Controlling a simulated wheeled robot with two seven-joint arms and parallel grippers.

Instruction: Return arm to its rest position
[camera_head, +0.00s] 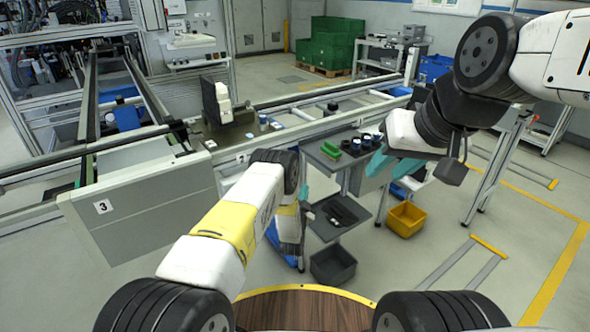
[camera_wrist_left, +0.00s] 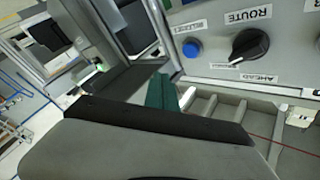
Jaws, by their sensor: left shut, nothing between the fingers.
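My left arm reaches forward from the lower left in the head view. Its gripper (camera_head: 303,190) shows only as a small teal part beyond the wrist, mostly hidden by the arm. In the left wrist view the teal fingers (camera_wrist_left: 162,93) are shut with nothing between them. They are in front of a grey panel (camera_wrist_left: 225,72) with a blue button (camera_wrist_left: 192,48) and a black knob (camera_wrist_left: 249,46) marked ROUTE. My right gripper (camera_head: 388,166) hangs at the right in the head view, its teal fingers apart and empty.
A yellow bin (camera_head: 406,219) and a dark bin (camera_head: 333,264) are lower down. A conveyor (camera_head: 150,205) runs at the left.

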